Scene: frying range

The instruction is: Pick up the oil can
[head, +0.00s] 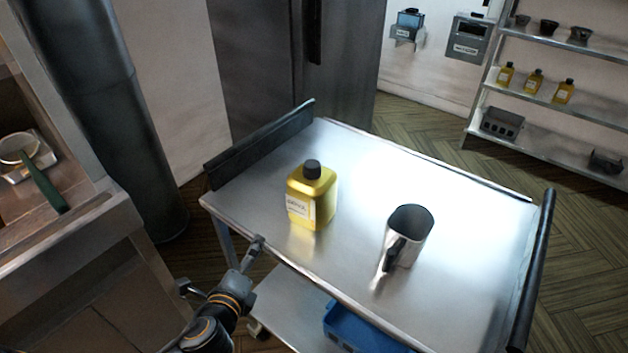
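The oil can (312,197) is a yellow container with a black cap and a pale label. It stands upright on the left part of a steel cart top (460,215). My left gripper (221,268) is in front of the cart's near left edge, to the lower left of the can and apart from it. Its two fingers look spread, with nothing between them. My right gripper is not in view.
A steel pitcher (410,232) with a black handle stands right of the can. Dark rails (262,143) edge the cart's ends. A blue bin (362,332) sits on its lower shelf. Similar yellow cans (534,82) stand on a rack. A counter (60,250) is at left.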

